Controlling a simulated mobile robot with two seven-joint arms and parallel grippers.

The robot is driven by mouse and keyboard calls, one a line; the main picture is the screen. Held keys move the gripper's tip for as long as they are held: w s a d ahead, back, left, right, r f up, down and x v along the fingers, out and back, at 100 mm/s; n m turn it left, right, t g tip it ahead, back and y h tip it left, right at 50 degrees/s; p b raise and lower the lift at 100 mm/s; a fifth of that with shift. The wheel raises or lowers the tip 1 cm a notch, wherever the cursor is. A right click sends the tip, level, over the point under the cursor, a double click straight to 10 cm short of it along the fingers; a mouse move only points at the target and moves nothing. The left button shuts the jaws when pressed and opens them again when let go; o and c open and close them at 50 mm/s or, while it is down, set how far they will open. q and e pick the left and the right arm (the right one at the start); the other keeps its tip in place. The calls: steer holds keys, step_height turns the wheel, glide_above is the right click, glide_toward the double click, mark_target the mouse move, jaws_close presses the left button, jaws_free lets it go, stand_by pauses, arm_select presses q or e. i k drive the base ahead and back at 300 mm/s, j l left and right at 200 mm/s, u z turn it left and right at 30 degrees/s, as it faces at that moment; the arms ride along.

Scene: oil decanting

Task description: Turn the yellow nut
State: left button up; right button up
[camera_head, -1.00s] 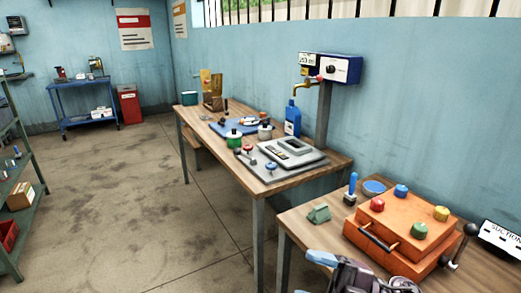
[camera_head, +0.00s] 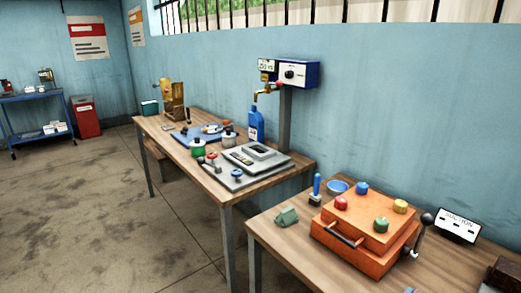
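The yellow nut (camera_head: 400,206) sits on the top of the orange box (camera_head: 345,221), near its back right corner. A blue nut (camera_head: 362,188), a red nut (camera_head: 341,203) and a green nut (camera_head: 381,225) stand on the same top. The yellow nut is in full view, with nothing touching it. Neither of my grippers shows in this view.
The orange box stands on the near wooden table (camera_head: 285,247), with a dark handle in front and a black-knobbed lever (camera_head: 427,219) at its right. A suction sign (camera_head: 459,225) is behind.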

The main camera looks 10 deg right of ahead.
mark_target(399, 206)
steer(key=z, duration=1.25)
